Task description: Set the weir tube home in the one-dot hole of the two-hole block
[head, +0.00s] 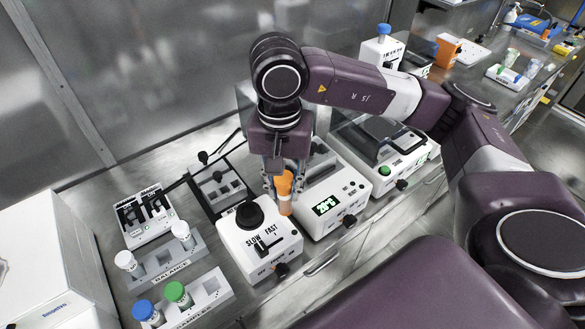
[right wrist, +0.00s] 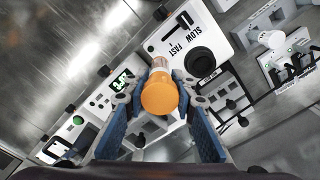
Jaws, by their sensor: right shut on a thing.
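The tube with the orange cap (head: 286,186) is in my right gripper (head: 278,185), which is shut on it. The tube hangs roughly upright between the vortex mixer and the heater with the green display. In the right wrist view, the round orange cap (right wrist: 159,94) sits between the two blue-padded fingers (right wrist: 158,105), with a clear part of the tube beyond it. The heater (head: 340,203) stands just right of the tube. My left gripper is not in view.
The vortex mixer (head: 259,243) with a black cup stands close in front of the tube. A white-capped balance rack (head: 166,262) and a rack with blue and green caps (head: 207,299) lie at left. Another instrument (head: 384,150) stands right of the heater.

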